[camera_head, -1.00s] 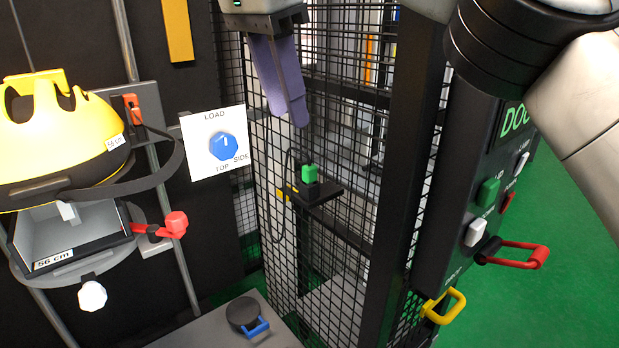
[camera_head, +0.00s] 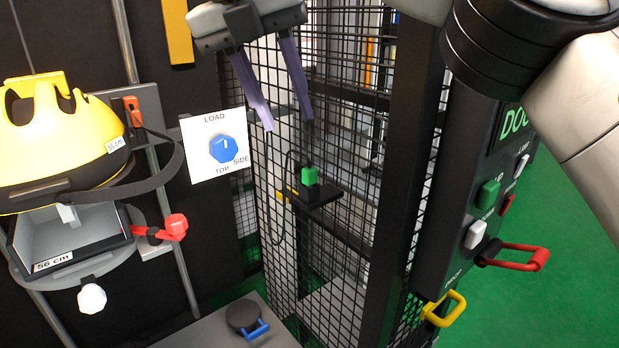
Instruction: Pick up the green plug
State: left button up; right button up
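The green plug (camera_head: 310,176) sits upright on a small dark shelf (camera_head: 322,196) at the mesh fence, near the middle of the view. A dark cable hangs beside it. My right gripper (camera_head: 287,126) is above the plug and a little to its left, pointing down. Its two purple-grey fingers are spread apart with nothing between them. The right fingertip is over the plug, with a visible gap in the picture; the depth between them is hard to tell. My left gripper does not show.
Black mesh fence (camera_head: 345,130) surrounds the shelf. A LOAD dial panel (camera_head: 213,118) and a yellow helmet (camera_head: 55,135) are at left. A control box (camera_head: 470,190) with a red handle (camera_head: 520,257) and a yellow handle (camera_head: 446,308) stands at right. A blue-handled round part (camera_head: 247,318) lies below.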

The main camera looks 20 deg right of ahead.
jog(key=m, duration=1)
send_over(308, 169)
jog(key=a, duration=0.2)
notch_tip(308, 169, down, 5)
jog(key=shift+s+x, duration=0.15)
jog(key=shift+x, duration=1.1)
jog(key=shift+s+x, duration=0.15)
jog(key=shift+x, duration=1.05)
grip_shut()
